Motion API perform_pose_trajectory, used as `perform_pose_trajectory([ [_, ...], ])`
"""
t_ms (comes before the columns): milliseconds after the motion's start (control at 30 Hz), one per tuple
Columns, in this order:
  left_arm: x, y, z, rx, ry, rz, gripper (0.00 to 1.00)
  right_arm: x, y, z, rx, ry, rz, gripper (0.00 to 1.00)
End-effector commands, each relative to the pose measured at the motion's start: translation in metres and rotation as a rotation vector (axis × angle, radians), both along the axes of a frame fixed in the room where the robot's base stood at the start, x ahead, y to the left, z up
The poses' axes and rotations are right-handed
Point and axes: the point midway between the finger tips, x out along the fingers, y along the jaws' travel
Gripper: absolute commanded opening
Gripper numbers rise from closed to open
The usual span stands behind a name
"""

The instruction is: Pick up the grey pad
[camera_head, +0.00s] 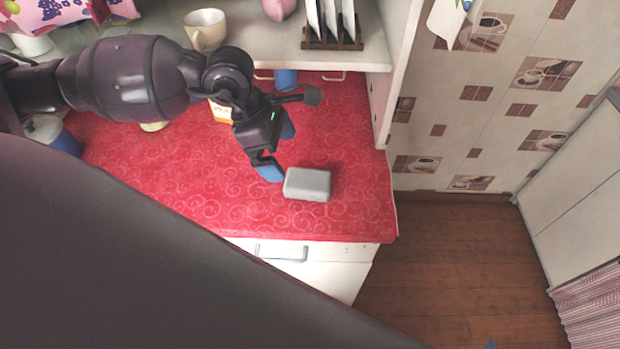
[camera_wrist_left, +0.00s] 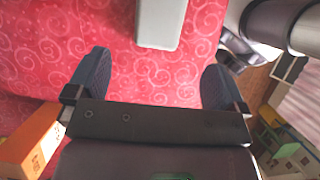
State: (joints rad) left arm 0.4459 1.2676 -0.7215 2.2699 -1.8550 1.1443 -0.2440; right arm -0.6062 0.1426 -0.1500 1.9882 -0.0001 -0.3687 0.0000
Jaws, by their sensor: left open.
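The grey pad (camera_head: 307,184) lies flat on the red oilcloth counter (camera_head: 225,210), near its front right part. My left gripper (camera_head: 282,148) is open and empty in the head view, just left of and behind the pad, with one blue fingertip close to its left end. In the left wrist view the pad (camera_wrist_left: 160,22) shows at the top centre, ahead of the two spread fingers of my left gripper (camera_wrist_left: 156,80). The pad's far part is cut off by that view's edge.
An orange and white box (camera_head: 221,111) stands behind my left wrist. A blue item (camera_head: 286,78) stands at the back of the counter. A shelf above holds a cream mug (camera_head: 205,29) and a plate rack (camera_head: 332,40). The counter around the pad is clear.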

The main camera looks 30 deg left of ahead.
Motion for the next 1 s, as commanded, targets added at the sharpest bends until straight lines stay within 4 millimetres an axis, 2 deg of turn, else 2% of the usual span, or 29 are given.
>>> perform_pose_trajectory([
  [200, 0.004, -0.013, -0.029, -0.008, 0.003, 0.001, 0.99, 0.000, 0.000, 0.003, 0.000, -0.001, 0.000, 0.43],
  [533, 0.008, -0.023, -0.048, -0.007, 0.003, 0.000, 0.99, 0.006, 0.001, 0.010, 0.001, -0.013, 0.003, 0.43],
  [700, 0.015, -0.034, -0.066, -0.010, 0.003, 0.000, 0.99, 0.007, 0.001, 0.017, 0.001, -0.016, 0.004, 0.43],
  [833, 0.016, -0.038, -0.081, -0.009, 0.004, 0.000, 0.99, 0.005, 0.001, 0.016, 0.001, -0.012, 0.003, 0.43],
  [1000, 0.017, -0.040, -0.087, -0.006, 0.002, 0.000, 0.99, 0.000, 0.000, 0.012, 0.000, 0.001, 0.000, 0.43],
])
